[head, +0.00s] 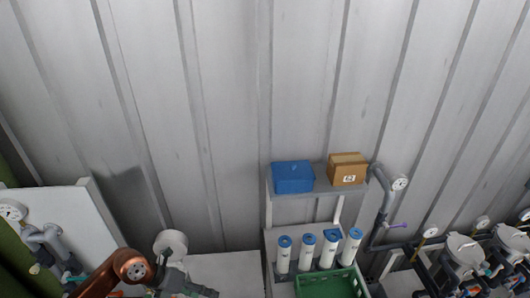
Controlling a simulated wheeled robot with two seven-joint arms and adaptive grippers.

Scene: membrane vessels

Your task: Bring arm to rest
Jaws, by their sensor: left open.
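My left arm, with a copper-coloured joint, comes in at the bottom left edge. My left gripper (190,287) is dark grey and partly cut off by the bottom edge. It is open, and I see nothing held between its fingers. It is in front of a white surface (232,270), just below a white round object (170,244). Whether it touches either one I cannot tell. My right arm and gripper are not in view.
A shelf (312,197) holds a blue box (293,177) and a cardboard box (347,169). Below stand several white cartridges (307,253) with blue tops, behind a green crate (325,284). Pipes with gauges (400,183) and vessels (465,249) fill the right. A white panel (75,230) stands left.

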